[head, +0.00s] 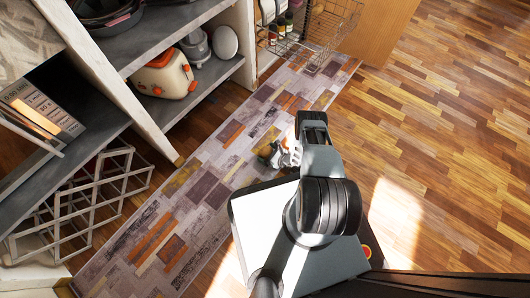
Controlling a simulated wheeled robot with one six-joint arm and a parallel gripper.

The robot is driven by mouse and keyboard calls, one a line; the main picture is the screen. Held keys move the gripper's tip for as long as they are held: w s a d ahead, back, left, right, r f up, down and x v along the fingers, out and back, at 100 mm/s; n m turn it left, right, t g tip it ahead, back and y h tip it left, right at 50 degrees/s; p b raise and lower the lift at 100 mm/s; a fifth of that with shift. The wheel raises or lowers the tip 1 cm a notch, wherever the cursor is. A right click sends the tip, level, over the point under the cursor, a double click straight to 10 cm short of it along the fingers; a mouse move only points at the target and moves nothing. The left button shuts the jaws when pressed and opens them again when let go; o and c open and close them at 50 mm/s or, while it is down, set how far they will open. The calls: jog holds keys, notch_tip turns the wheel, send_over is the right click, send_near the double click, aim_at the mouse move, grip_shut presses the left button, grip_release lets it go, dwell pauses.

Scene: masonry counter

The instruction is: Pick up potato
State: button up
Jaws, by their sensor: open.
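No potato can be made out in the head view. My gripper (279,155) shows small and partly hidden beside my dark and grey arm links, over the patterned rug. It is open, and I see nothing between its fingers.
A patterned rug (160,232) runs along the masonry shelves on a wooden floor (440,130). A cream and orange toaster (164,75) sits on a grey shelf (185,105). A lattice rack (75,205) stands lower left, and a wire basket (305,40) at the top. The floor at right is clear.

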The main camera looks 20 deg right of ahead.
jog(key=shift+a, duration=0.15)
jog(key=shift+c, duration=0.2)
jog(key=shift+c, duration=0.8)
jog(key=c, duration=0.6)
jog(key=shift+r, duration=0.1)
